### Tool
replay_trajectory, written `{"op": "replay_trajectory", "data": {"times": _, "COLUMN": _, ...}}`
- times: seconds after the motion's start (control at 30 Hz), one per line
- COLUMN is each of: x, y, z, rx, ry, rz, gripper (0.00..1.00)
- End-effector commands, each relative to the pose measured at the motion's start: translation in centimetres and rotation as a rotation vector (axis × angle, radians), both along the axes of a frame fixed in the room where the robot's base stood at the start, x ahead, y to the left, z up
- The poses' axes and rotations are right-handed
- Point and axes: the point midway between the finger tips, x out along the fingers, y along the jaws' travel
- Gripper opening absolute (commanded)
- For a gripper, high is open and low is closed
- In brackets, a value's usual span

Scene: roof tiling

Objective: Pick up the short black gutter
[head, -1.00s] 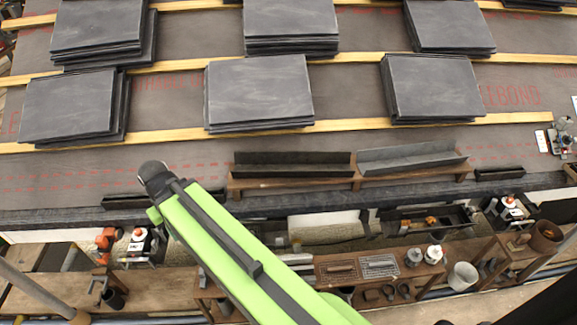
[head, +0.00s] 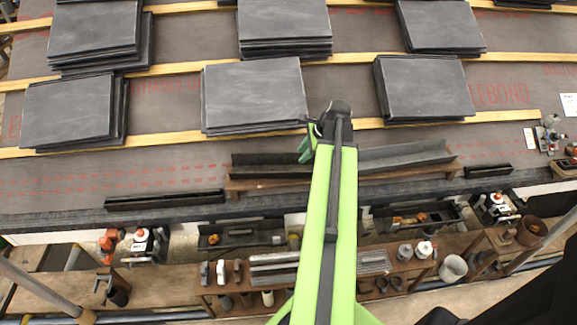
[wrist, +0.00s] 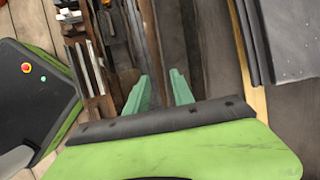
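A short black gutter piece (head: 488,170) lies on the grey roof underlay near the lower edge, at the right in the head view. A longer black gutter piece (head: 165,200) lies on the left near the same edge. Between them, a dark gutter (head: 265,165) and a grey gutter (head: 405,157) rest on a wooden stand, partly hidden by my arm. My gripper (wrist: 160,90) has two teal fingers, apart and empty in the wrist view. In the head view its fingers show near the dark gutter's right part, well left of the short piece. Their height above it is unclear.
Stacks of slates (head: 425,88) lie on wooden battens (head: 150,138) upslope. A workbench (head: 180,292) with tools, pots and trays runs below the roof edge. Bare underlay (head: 60,180) is free at the left.

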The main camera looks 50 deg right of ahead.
Motion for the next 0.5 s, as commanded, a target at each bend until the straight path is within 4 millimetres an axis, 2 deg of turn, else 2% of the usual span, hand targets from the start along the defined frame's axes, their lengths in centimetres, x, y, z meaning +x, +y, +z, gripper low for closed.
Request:
{"op": "replay_trajectory", "data": {"times": 0.1, "x": -0.8, "y": -1.2, "z": 0.3, "rx": 0.017, "ry": -0.009, "rz": -0.055, "gripper": 0.29}}
{"op": "replay_trajectory", "data": {"times": 0.27, "x": -0.7, "y": -1.1, "z": -0.3, "rx": 0.018, "ry": -0.009, "rz": -0.056, "gripper": 0.29}}
{"op": "replay_trajectory", "data": {"times": 0.37, "x": -0.1, "y": -1.0, "z": -1.6, "rx": 0.017, "ry": -0.008, "rz": -0.053, "gripper": 0.29}}
{"op": "replay_trajectory", "data": {"times": 0.5, "x": 1.2, "y": -0.7, "z": -4.6, "rx": 0.016, "ry": -0.007, "rz": -0.052, "gripper": 0.29}}
